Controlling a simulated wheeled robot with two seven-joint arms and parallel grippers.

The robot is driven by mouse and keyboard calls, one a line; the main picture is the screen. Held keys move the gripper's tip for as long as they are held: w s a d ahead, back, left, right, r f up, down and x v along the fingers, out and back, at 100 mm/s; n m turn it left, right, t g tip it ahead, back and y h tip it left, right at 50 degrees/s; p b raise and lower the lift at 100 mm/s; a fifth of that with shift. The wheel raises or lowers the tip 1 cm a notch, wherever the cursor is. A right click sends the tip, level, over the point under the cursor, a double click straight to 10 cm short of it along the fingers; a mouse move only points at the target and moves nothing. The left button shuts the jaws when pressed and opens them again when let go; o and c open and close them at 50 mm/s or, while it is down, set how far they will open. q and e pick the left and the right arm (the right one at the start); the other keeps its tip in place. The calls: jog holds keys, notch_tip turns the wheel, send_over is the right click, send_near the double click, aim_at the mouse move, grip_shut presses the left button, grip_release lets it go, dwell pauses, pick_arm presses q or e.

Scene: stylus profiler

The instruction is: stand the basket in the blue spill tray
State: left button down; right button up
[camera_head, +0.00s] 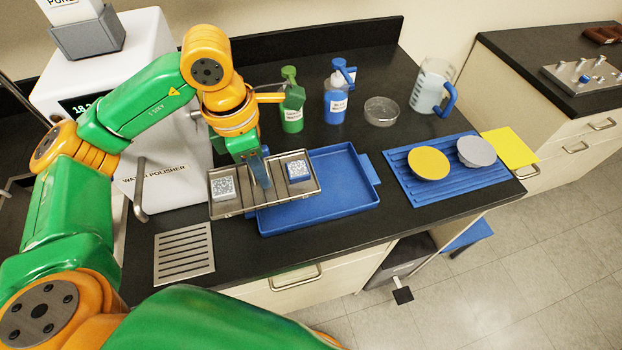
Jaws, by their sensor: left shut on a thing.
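The basket (235,206) is a shallow grey metal carrier with a patterned block at each end, one white-sided (224,188) and one blue-sided (298,171). My left gripper (262,178) points down at the middle of the basket, between the blocks, and is shut on it; the grip itself is partly hidden. The blue spill tray (335,205) lies on the dark bench. The basket covers the tray's left part in the picture, and its left end reaches past the tray's left edge. I cannot tell whether it touches the tray. My right gripper is out of view.
A white water polisher (165,165) stands left, with a slotted metal plate (184,252) in front. Behind the tray are a green bottle (292,115), a blue bottle (336,100), a glass dish (381,111) and a jug (431,85). A ribbed blue mat (410,185) with two discs lies right.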

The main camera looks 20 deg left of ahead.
aim_at(294, 165)
pick_arm(q)
jog(key=w+d+f, duration=0.2)
jog(key=w, duration=0.1)
jog(key=w+d+f, duration=0.1)
jog(key=w, duration=0.1)
jog(key=shift+d+f+b, duration=0.15)
jog(key=shift+d+b, duration=0.2)
jog(key=shift+d, duration=0.05)
jog(key=w+f+b, duration=0.1)
jog(key=w+d+f+b, duration=0.1)
jog(key=f, duration=0.1)
jog(key=w+d+f+b, duration=0.1)
jog(key=f, duration=0.1)
jog(key=shift+w+d, duration=0.15)
jog(key=shift+w, duration=0.15)
notch_tip(294, 165, down, 4)
jog(key=shift+w+r+b, duration=0.1)
jog(key=shift+r+b, duration=0.05)
jog(key=shift+b, duration=1.1)
jog(key=shift+r, duration=0.2)
jog(key=shift+f, duration=0.15)
jog(key=c, duration=0.8)
grip_release()
